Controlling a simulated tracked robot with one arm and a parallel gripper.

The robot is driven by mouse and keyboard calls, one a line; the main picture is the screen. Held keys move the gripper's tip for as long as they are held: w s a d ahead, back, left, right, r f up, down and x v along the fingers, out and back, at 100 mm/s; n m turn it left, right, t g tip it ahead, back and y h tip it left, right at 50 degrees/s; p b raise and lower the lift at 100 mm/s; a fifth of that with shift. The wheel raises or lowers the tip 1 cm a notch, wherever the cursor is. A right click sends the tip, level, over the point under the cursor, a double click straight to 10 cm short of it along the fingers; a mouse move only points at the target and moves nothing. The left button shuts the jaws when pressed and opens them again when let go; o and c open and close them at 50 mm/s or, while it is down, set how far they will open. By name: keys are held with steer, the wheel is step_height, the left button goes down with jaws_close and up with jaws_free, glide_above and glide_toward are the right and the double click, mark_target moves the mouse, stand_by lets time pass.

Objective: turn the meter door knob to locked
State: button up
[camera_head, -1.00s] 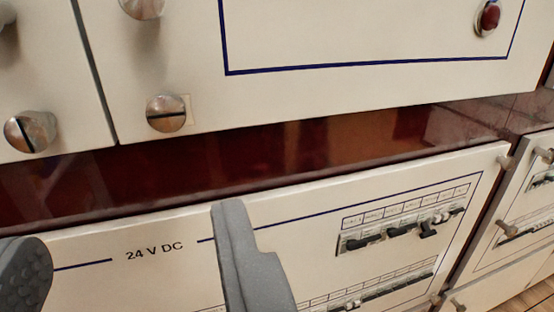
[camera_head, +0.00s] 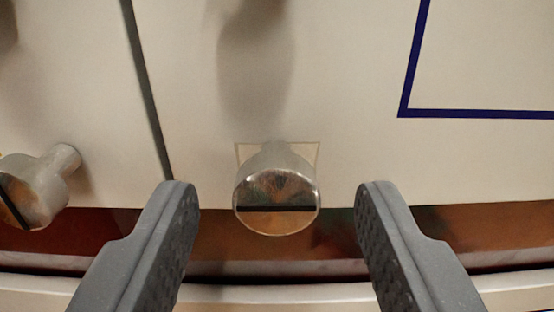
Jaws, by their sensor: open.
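A round metal knob (camera_head: 276,190) with a dark slot line across its face sticks out from the lower part of a cream panel door (camera_head: 340,60). The slot lies about level. A faint square outline shows on the panel behind the knob. My gripper (camera_head: 277,195) is open, with one grey finger on each side of the knob. The fingers look apart from the knob, with a clear gap on both sides. Which knob is the meter door knob is not labelled in view.
A second metal knob (camera_head: 38,188) with a slanted slot sits on the neighbouring panel at the left, beyond a dark vertical seam (camera_head: 146,90). A reddish-brown recessed strip (camera_head: 330,232) runs below the door. A pale ledge lies along the bottom edge.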

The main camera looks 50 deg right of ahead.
steer(key=shift+w+d, duration=0.25)
steer(key=shift+d, duration=0.05)
